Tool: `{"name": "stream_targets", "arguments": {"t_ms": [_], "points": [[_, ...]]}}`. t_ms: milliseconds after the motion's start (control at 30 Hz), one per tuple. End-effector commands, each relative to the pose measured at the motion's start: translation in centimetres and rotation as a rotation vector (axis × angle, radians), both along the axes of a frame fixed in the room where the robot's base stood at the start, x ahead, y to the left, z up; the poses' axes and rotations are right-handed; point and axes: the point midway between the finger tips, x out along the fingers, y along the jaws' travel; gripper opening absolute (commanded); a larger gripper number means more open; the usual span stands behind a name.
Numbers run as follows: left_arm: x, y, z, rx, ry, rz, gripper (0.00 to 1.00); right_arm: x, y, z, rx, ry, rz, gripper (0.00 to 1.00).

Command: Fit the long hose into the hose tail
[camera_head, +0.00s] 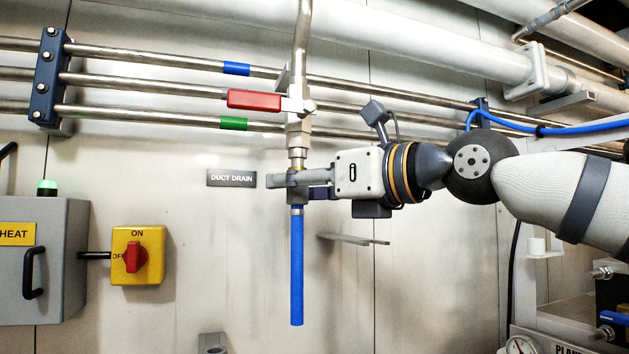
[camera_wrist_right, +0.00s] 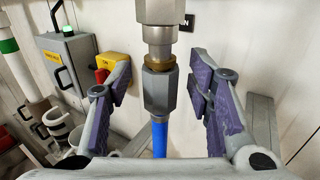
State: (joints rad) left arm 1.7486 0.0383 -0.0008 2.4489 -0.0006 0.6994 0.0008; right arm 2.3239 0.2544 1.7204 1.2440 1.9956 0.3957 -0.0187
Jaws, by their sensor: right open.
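The long blue hose (camera_head: 297,265) hangs straight down below the valve, its lower end free. Its top shows in the right wrist view (camera_wrist_right: 160,137), directly under a grey hex piece (camera_wrist_right: 159,90). That piece sits under a brass ring (camera_wrist_right: 158,65) and the metal valve outlet (camera_wrist_right: 158,35), all in one line. I cannot see a separate hose tail; the joint is at the hex piece. My right gripper (camera_head: 292,187) is open around the hex piece, its purple-padded fingers (camera_wrist_right: 160,82) apart on both sides with gaps. My left gripper is out of view.
The red valve handle (camera_head: 254,100) and steel pipes (camera_head: 150,81) run above. A "DUCT DRAIN" label (camera_head: 231,178) is on the wall, and a yellow switch (camera_head: 138,256) and grey box (camera_head: 62,270) stand left.

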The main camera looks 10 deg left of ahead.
Motion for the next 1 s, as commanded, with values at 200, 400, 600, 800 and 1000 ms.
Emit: {"name": "stream_targets", "arguments": {"t_ms": [200,400,600,800,1000], "points": [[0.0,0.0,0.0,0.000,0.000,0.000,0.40,-2.4,-5.1,0.1,0.002,-0.003,-0.003,0.47],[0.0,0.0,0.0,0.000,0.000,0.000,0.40,-4.4,-9.0,0.1,0.002,-0.002,-0.001,0.47],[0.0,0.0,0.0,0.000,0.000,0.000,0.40,-5.0,-10.3,0.0,0.000,-0.002,-0.001,0.47],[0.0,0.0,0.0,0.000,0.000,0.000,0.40,-5.0,-10.2,0.0,0.000,-0.002,0.000,0.47],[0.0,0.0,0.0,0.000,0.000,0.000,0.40,-5.0,-10.2,0.0,0.000,-0.002,0.000,0.47]]}}
